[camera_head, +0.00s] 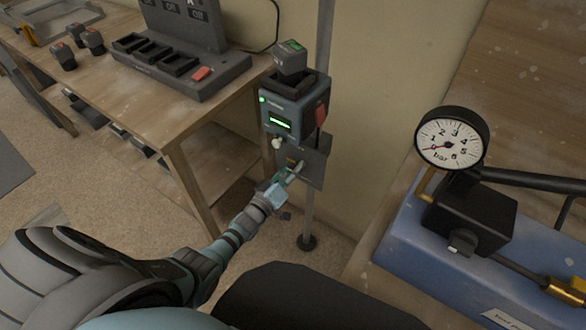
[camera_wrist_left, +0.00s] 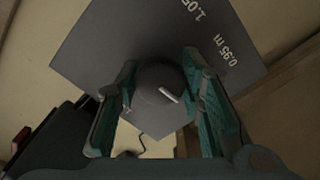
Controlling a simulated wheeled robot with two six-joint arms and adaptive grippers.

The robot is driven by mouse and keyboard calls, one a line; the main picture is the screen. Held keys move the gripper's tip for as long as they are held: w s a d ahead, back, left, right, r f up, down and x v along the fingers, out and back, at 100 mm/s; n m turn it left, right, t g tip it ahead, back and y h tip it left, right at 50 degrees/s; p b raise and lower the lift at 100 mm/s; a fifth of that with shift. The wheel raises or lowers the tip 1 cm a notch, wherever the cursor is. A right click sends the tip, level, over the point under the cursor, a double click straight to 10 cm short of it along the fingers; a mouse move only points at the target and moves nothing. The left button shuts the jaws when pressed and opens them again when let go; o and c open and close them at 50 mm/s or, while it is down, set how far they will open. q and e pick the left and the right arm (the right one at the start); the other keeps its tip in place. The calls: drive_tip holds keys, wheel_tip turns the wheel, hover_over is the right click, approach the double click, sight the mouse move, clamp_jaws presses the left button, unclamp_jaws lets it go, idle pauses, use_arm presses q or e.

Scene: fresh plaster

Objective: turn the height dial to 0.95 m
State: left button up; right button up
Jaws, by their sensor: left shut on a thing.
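The height dial (camera_wrist_left: 152,80) is a dark round knob with a short white pointer line. It sits on a grey plate (camera_wrist_left: 110,50) printed with 1.05 and 0.95 m at the upper right in the left wrist view. The pointer line slants toward the lower right, while the 0.95 m print lies to the upper right of the knob. My left gripper (camera_wrist_left: 162,95) has its teal-padded fingers on both sides of the dial, shut on it. In the head view my left gripper (camera_head: 290,176) is at the plate (camera_head: 314,166) on the post and mostly hides the dial.
Above the plate, a device with a green display (camera_head: 280,124) and red part is fixed to the post (camera_head: 309,215). A workbench (camera_head: 140,105) with a charger rack (camera_head: 185,70) stands left. A pressure gauge (camera_head: 452,140) on a blue case (camera_head: 420,255) is at the right.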

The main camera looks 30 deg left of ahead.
use_arm(q)
drive_tip(key=n, duration=0.5)
drive_tip(key=shift+n, duration=0.3)
drive_tip(key=n+p, duration=0.1)
drive_tip(key=n, duration=0.4)
idle(0.4)
drive_tip(key=o, duration=1.2)
drive_tip(key=s, duration=0.4)
drive_tip(key=s+a, duration=0.1)
drive_tip(key=s, duration=0.7)
drive_tip(key=shift+a, duration=0.35)
